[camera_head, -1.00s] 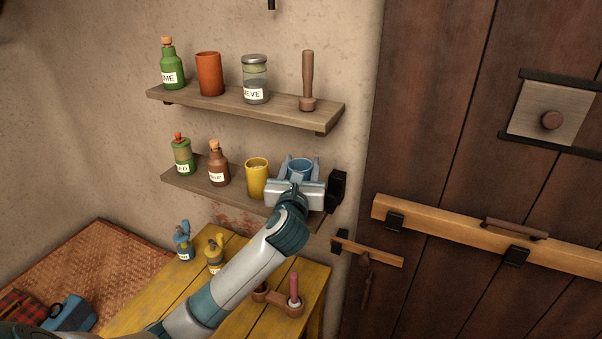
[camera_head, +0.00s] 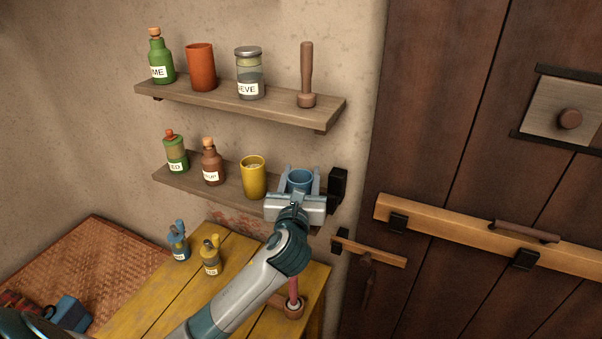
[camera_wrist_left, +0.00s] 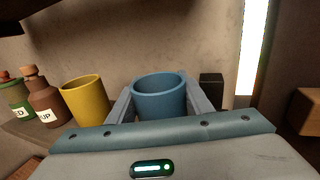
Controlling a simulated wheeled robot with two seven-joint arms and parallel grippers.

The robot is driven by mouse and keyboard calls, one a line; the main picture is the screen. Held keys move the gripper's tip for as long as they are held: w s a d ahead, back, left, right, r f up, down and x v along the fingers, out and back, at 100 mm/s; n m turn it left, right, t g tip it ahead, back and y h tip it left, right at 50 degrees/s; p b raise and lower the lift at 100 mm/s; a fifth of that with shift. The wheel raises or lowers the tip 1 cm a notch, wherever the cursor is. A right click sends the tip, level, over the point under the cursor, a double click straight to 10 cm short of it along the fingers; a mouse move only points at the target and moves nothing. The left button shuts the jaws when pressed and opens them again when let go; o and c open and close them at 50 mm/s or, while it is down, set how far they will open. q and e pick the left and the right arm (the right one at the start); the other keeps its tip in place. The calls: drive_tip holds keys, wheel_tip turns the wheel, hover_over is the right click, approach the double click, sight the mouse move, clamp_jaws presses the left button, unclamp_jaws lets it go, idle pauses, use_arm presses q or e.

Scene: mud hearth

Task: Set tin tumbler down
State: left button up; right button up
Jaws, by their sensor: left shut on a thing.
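The blue tumbler (camera_head: 299,181), which I take for the tin tumbler, is upright at the right end of the lower wall shelf (camera_head: 226,196). My left gripper (camera_head: 300,184) is shut on it, with one finger on each side. In the left wrist view the blue tumbler (camera_wrist_left: 160,97) stands between the two fingers, its open rim facing up. The gripper body hides its base, so I cannot tell if it touches the shelf. My right gripper is not in view.
A yellow cup (camera_head: 253,178) stands just left of the blue tumbler. A brown bottle (camera_head: 212,164) and a green bottle (camera_head: 176,153) are farther left. A black block (camera_head: 337,186) is close on the right. The upper shelf (camera_head: 240,103) holds several items. A yellow table (camera_head: 190,290) is below.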

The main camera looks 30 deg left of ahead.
use_arm(q)
drive_tip(key=shift+d, duration=0.1)
drive_tip(key=o, duration=1.1)
drive_tip(key=shift+f, duration=0.15)
drive_tip(key=shift+o, duration=0.5)
drive_tip(key=shift+w, duration=0.1)
drive_tip(key=shift+s+d, duration=0.1)
drive_tip(key=shift+s, duration=0.35)
drive_tip(key=b+v, duration=0.3)
drive_tip(key=v, duration=0.8)
drive_tip(key=shift+b, duration=0.3)
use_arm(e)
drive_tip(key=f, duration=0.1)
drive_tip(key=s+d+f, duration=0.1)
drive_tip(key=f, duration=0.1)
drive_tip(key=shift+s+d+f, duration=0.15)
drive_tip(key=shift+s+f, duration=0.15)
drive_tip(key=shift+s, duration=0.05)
